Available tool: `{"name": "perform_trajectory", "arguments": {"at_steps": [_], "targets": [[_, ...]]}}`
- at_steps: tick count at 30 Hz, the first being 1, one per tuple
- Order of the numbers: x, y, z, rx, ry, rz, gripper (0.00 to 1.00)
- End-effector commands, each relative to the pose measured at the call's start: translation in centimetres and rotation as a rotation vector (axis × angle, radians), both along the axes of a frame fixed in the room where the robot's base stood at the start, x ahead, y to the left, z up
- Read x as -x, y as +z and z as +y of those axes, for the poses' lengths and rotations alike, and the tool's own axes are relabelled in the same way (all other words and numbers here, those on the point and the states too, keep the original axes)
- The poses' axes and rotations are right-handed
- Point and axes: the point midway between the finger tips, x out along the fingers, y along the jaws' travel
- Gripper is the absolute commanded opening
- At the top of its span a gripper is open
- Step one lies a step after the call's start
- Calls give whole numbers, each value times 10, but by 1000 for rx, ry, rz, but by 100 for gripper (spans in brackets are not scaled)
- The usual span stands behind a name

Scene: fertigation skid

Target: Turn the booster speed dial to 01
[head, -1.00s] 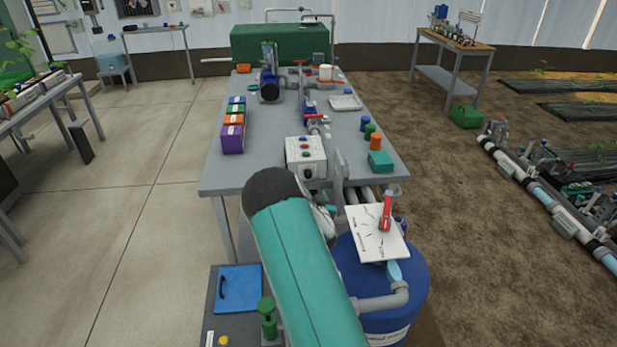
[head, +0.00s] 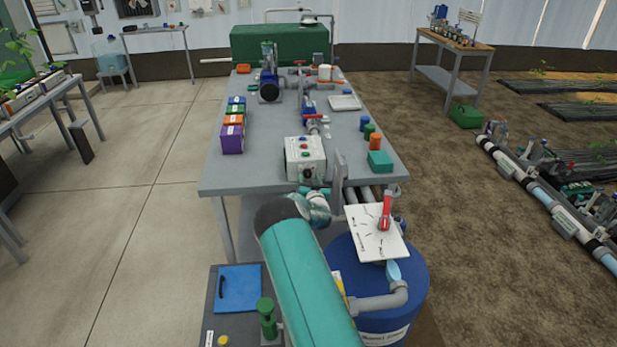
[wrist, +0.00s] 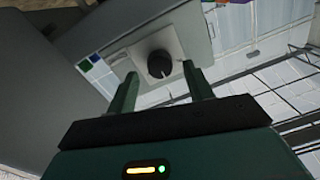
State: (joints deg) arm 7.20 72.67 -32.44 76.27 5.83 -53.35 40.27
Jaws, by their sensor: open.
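The booster speed dial is a round black knob (wrist: 160,65) on a pale square plate (wrist: 143,50) in the wrist view. My gripper (wrist: 160,74) is open, its two green fingers reaching toward the left and right sides of the knob. I cannot tell whether they touch it. In the head view the dial (head: 307,173) is a small dark spot low on the front of the light control box (head: 305,150), which has coloured buttons above. My gripper end sits just below and in front of the box, partly hidden by my arm. The dial's pointer and markings are too small to read.
The box stands at the near edge of a grey table (head: 260,175). To its right are a grey upright plate (head: 338,172) and a teal block (head: 380,161). A white board with a red-handled item (head: 385,212) lies above a blue barrel (head: 415,285).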

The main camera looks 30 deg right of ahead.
Motion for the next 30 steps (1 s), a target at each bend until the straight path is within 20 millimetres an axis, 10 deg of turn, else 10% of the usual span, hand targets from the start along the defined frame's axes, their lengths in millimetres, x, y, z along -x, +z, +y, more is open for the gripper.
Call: {"name": "perform_trajectory", "arguments": {"at_steps": [16,23,30], "targets": [[-21,0,-9,0,0,0,52],[-21,0,-9,0,0,0,8],[-21,0,-9,9,0,4,7]]}}
